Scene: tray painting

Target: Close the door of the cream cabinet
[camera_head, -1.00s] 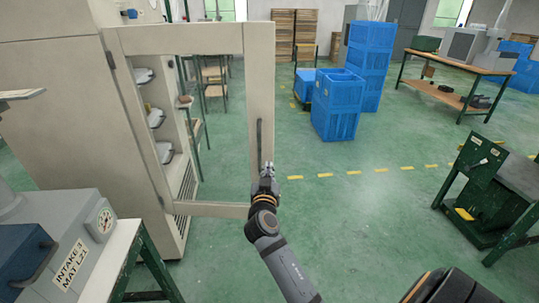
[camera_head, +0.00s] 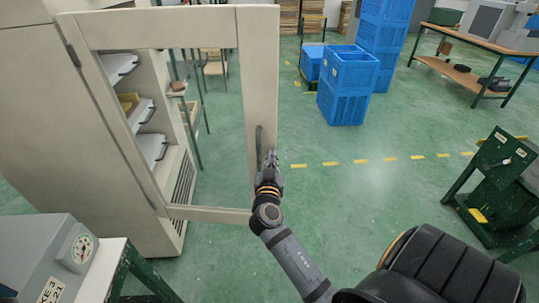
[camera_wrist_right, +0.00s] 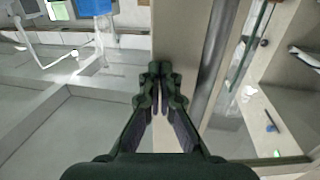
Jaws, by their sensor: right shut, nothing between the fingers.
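The cream cabinet (camera_head: 35,110) stands at the left with its door (camera_head: 262,70) standing open. The door is a cream frame around a large see-through pane, hinged at its left side. A dark upright handle (camera_head: 258,145) is on its right stile. My right gripper (camera_head: 271,160) is at that stile, just right of the handle. My left gripper is not in view.
Shelves with grey trays (camera_head: 145,112) show inside the cabinet. A grey machine with a gauge (camera_head: 40,250) sits on a bench at lower left. Blue crates (camera_head: 345,90) stand beyond the door; a green-framed stand (camera_head: 500,185) is at right. Green floor between is clear.

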